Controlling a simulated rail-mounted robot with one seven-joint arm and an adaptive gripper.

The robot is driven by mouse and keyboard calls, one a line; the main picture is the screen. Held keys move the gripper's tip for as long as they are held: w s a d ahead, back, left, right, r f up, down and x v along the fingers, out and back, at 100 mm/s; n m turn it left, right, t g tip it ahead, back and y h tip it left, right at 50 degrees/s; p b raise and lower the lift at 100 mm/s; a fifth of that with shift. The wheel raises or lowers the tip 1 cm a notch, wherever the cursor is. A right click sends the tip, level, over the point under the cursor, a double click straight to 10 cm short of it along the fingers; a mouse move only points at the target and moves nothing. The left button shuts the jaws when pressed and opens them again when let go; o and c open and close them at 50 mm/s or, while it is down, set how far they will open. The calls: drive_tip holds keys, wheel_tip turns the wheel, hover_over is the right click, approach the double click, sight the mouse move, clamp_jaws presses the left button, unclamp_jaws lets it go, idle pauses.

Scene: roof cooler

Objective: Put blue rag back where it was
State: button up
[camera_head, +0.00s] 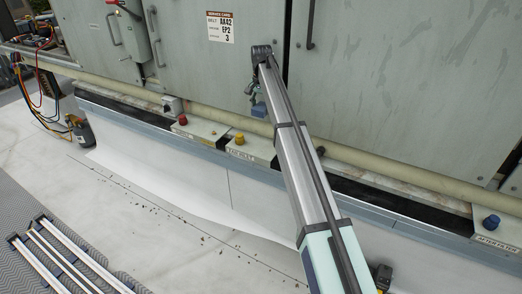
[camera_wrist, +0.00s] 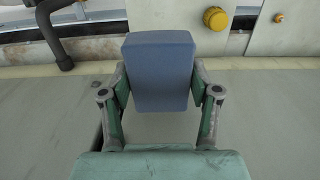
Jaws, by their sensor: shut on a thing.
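The blue rag (camera_wrist: 158,72) looks like a thick, folded block. In the wrist view it sits between the two green fingers of my gripper (camera_wrist: 160,100), which is shut on it. In the head view the blue rag (camera_head: 259,110) shows small below my gripper (camera_head: 254,98), in front of the grey cabinet and just above the beige pipe. My arm hides part of the cabinet and ledge there. I cannot tell from these views which spot the rag came from.
The beige pipe (camera_head: 350,156) runs along the cabinet foot. Labelled pale blocks on the ledge carry a red knob (camera_head: 182,119), a yellow knob (camera_head: 239,138) and a blue knob (camera_head: 491,222). Coloured hoses and a dark canister (camera_head: 84,134) stand at left. Metal bars (camera_head: 70,262) lie at lower left.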

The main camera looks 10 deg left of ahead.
sight(261, 150)
wheel_tip(261, 150, down, 19)
drive_tip(key=shift+f+p, duration=0.15)
drive_tip(key=shift+p, duration=0.7)
drive_tip(key=shift+f, duration=0.1)
drive_tip(key=o, duration=1.1)
wheel_tip(261, 150, up, 12)
drive_tip(key=shift+r+b, duration=0.1)
drive_tip(key=shift+b, duration=0.6)
